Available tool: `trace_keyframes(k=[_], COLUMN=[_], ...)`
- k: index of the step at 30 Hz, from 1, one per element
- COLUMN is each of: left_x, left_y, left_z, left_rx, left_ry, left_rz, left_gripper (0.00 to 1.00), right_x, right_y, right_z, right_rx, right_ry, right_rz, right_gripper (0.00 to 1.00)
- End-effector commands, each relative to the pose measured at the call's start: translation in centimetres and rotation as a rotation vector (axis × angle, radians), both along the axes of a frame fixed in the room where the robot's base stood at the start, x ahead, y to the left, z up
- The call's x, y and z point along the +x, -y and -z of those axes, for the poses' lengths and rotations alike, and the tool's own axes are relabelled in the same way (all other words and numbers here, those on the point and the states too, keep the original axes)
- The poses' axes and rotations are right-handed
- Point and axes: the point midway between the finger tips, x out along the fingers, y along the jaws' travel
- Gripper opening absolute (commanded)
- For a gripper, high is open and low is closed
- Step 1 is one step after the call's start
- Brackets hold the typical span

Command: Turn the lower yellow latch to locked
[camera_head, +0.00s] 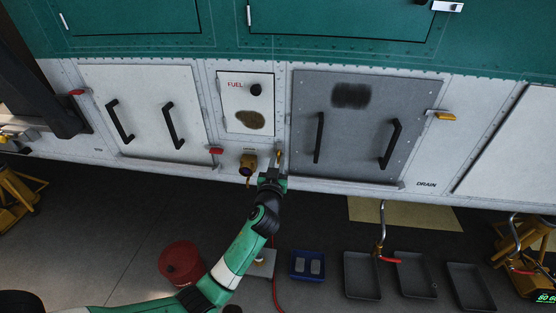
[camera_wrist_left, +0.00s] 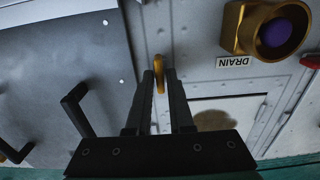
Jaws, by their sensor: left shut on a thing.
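The lower yellow latch (camera_head: 280,157) sits at the lower left edge of the grey panel (camera_head: 354,147). Its handle looks roughly upright, along the panel's edge. My left gripper (camera_head: 275,174) reaches up to it from below. In the left wrist view the yellow latch (camera_wrist_left: 160,67) lies between the two fingers (camera_wrist_left: 160,78), which are shut on it. The fingers hide part of the handle. Another yellow latch (camera_head: 445,116) lies roughly level at the grey panel's right edge. My right gripper is not in view.
A brass drain fitting (camera_head: 248,163) sits just left of the latch, with a purple centre in the left wrist view (camera_wrist_left: 285,31). Black handles (camera_head: 319,137) stick out from the panels. A red bucket (camera_head: 181,263), blue tray (camera_head: 308,264) and grey trays stand on the floor below.

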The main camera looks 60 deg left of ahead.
Motion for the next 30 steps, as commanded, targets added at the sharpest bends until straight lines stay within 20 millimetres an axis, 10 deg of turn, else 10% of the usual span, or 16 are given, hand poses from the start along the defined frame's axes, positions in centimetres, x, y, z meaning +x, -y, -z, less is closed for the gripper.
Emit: trace_keyframes(k=[30], left_x=[0.2], left_y=[0.2], left_z=[0.0], left_rx=[0.405], left_ry=[-0.566], left_rz=[0.0], left_gripper=[0.0], right_x=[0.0], right_y=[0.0], right_z=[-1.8], right_rx=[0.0], right_ry=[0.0], right_rz=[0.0], right_gripper=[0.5])
